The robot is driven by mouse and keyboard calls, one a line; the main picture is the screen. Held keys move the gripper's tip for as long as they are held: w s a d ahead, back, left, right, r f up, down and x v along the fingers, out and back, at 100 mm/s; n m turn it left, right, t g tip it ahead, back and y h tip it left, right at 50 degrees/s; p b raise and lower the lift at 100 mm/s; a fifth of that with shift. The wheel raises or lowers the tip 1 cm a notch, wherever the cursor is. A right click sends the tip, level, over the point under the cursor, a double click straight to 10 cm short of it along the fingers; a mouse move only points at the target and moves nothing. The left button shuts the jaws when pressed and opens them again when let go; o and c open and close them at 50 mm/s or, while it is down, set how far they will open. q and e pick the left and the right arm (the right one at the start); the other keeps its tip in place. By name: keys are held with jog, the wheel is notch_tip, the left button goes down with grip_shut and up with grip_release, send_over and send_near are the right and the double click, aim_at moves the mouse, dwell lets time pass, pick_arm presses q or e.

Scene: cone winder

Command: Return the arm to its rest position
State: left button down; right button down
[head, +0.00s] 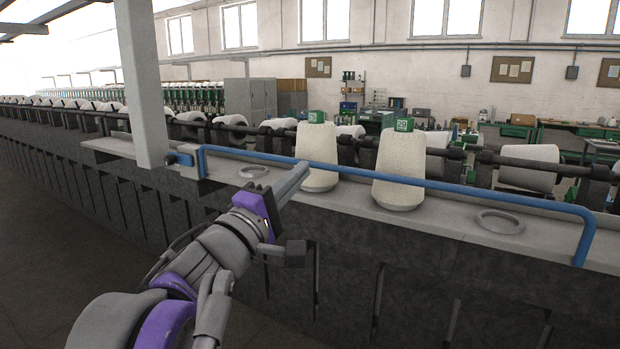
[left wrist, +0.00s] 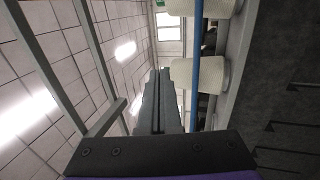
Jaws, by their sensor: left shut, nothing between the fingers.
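My left arm comes in from the lower left in the head view. Its gripper (head: 294,182) is shut and empty, in front of the winder's shelf (head: 345,208) and close to the blue rail (head: 452,187). In the left wrist view the closed fingers (left wrist: 162,100) point up the picture, beside the blue rail (left wrist: 194,100). Two cream yarn cones with green tops, the left one (head: 318,158) and the right one (head: 400,170), stand upright on the shelf behind the rail. The gripper appears apart from the cones. My right gripper is not in view.
Empty ring holders lie on the shelf at right (head: 500,221) and at left (head: 253,172). A grey post (head: 141,80) stands left of the arm. White bobbins (head: 527,168) sit on the machine behind. The floor (head: 40,250) at left is clear.

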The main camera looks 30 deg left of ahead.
pick_arm(q)
notch_tip(320, 180, down, 27)
jog(key=s+a+m+g+y, duration=0.25)
jog(key=m+g+y, duration=0.25)
jog(key=g, duration=0.3)
jog(key=s+d+f+m+g+h, duration=0.1)
jog(key=s+d+f+m+g, duration=0.1)
jog(key=f, duration=0.6)
jog(key=s+d+f+m+g+h, duration=0.1)
jog(key=s+d+f+m+g, duration=0.2)
jog(key=s+d+f+m, duration=0.2)
jog(key=s+d+f+m+g+h, duration=0.1)
jog(key=s+d+f+m+g, duration=0.2)
jog(key=s+f+m, duration=0.2)
jog(key=s+f, duration=0.3)
jog(key=f, duration=0.3)
jog(key=shift+s+d+h, duration=0.2)
jog(key=shift+d+h, duration=0.05)
jog(key=shift+h, duration=0.05)
jog(key=shift+a, duration=0.15)
